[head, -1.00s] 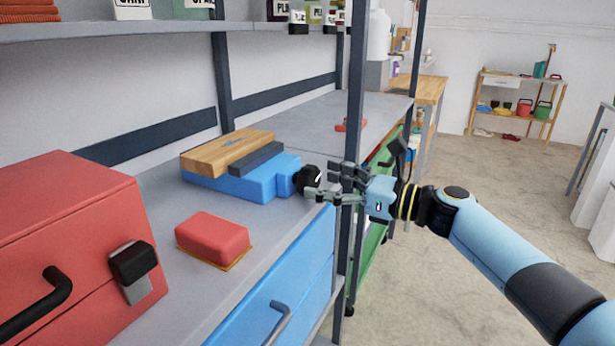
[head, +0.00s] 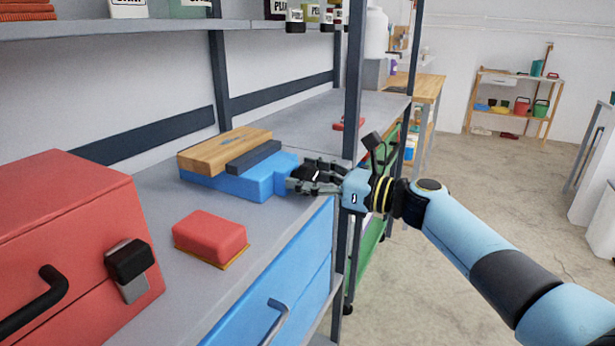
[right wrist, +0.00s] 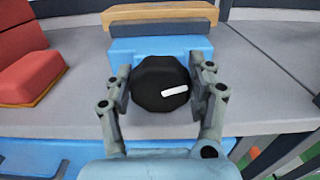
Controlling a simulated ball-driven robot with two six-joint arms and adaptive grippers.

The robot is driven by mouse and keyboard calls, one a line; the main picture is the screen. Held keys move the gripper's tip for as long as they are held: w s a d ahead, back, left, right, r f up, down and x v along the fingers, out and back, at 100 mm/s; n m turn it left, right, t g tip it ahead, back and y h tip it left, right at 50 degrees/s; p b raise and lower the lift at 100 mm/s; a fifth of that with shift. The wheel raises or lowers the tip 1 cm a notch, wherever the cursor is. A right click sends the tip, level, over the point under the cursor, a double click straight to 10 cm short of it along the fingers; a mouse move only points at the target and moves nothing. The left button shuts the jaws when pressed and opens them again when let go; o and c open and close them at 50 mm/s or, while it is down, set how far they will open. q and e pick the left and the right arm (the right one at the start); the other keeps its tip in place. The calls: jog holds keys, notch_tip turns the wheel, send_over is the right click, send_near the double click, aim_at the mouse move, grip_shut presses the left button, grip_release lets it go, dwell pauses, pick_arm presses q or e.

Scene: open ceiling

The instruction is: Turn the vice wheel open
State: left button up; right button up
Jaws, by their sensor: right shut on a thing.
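The blue vice (head: 240,183) lies on the grey workbench, with a wooden block (head: 225,150) and a dark jaw bar (head: 253,157) on its top. Its black wheel (right wrist: 160,84) faces me in the right wrist view and bears a white mark pointing right and slightly up. My right gripper (head: 305,178) is at the wheel, with its fingers on either side of it. It is shut on the wheel, and in the head view the fingers hide much of it. The right gripper also shows in the right wrist view (right wrist: 160,95). My left gripper is out of view.
A red toolbox (head: 75,235) with black handle and latch stands at the left. A red brush-like block (head: 210,237) lies on the bench before the vice. A dark shelf post (head: 354,80) rises just behind my right gripper. Blue drawers (head: 285,285) are below the bench edge.

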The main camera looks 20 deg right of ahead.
aim_at(307, 166)
jog(key=n+b, duration=0.3)
jog(key=n, duration=0.1)
jog(key=shift+f, duration=0.2)
jog(key=shift+s+a+n+b, duration=0.1)
jog(key=shift+n+b, duration=0.7)
jog(key=shift+n, duration=0.6)
jog(key=shift+r, duration=0.1)
jog(key=o, duration=1.1)
notch_tip(307, 166, up, 10)
jog(key=shift+r, duration=0.1)
jog(key=shift+o, duration=0.2)
